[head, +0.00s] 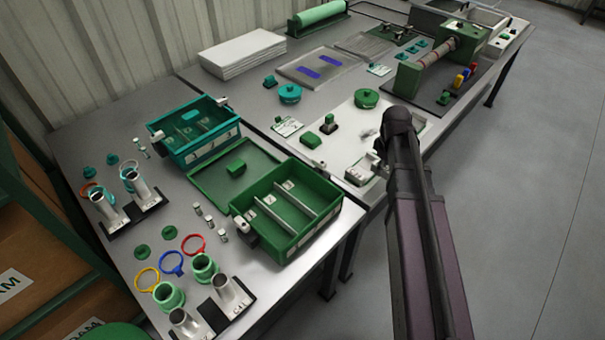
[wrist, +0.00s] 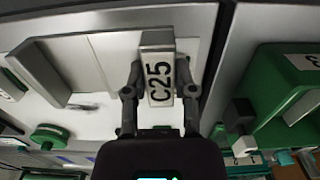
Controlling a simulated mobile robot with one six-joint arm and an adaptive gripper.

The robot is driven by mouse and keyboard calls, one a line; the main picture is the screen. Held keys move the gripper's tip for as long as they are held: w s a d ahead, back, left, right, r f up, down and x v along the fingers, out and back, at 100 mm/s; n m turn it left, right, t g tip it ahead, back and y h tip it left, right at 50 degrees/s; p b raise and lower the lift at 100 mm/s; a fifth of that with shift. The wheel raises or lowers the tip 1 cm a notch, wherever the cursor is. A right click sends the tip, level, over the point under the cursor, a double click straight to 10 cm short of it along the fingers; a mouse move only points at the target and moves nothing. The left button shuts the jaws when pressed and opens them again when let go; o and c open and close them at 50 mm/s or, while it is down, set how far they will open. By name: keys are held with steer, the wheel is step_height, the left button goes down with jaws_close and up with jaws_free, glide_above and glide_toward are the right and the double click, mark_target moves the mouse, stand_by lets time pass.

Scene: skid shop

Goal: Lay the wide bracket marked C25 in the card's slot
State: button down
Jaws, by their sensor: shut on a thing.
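In the wrist view, the grey bracket marked C25 (wrist: 160,72) is between the two fingers of my gripper (wrist: 160,92), which is shut on it. Its label faces the wrist camera, with the text running lengthwise. Behind it lies the white card (wrist: 105,45), with faint outlined areas. In the head view, the card (head: 350,122) lies on the bench, partly hidden by my arm. My gripper (head: 379,152) is at the card's near right part, mostly hidden there. I cannot tell whether the bracket touches the card, and its slot is not clear.
A green open bin (head: 275,250) with dividers stands left of the card, and a teal bin (head: 183,130) is farther back.

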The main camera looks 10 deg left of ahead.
step_height(320, 180, up, 26)
steer(key=p, duration=2.5)
steer(key=shift+a+r, duration=0.1)
steer(key=shift+a, duration=0.05)
